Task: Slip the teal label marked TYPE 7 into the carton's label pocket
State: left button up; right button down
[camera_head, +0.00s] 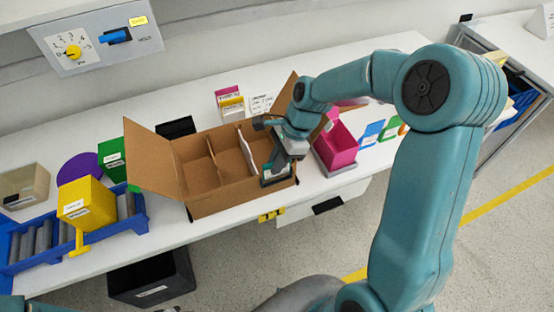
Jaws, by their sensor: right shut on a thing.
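The open brown carton (228,201) stands on the white bench with its flaps spread and dividers inside. My right gripper (275,176) is over the carton's right compartment near the front wall, pointing down. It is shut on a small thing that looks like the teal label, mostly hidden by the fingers. The TYPE 7 marking cannot be read. I cannot make out the label pocket. A white sheet (247,152) stands in the carton just left of the gripper. My left gripper is out of view.
A yellow box (85,204) sits on the blue roller rack (137,215) at left. A magenta bin (339,144) is close on the carton's right. Pink and yellow cards (231,104) stand behind. A dial panel (95,38) is on the wall. A black bin (153,279) is below the bench.

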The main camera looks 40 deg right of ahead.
jog(key=shift+f+b, duration=0.3)
jog(key=shift+f, duration=0.2)
jog(key=c, duration=1.1)
grip_release()
jog(key=v, duration=1.6)
jog(key=shift+r, duration=0.25)
jog(key=shift+f, duration=0.1)
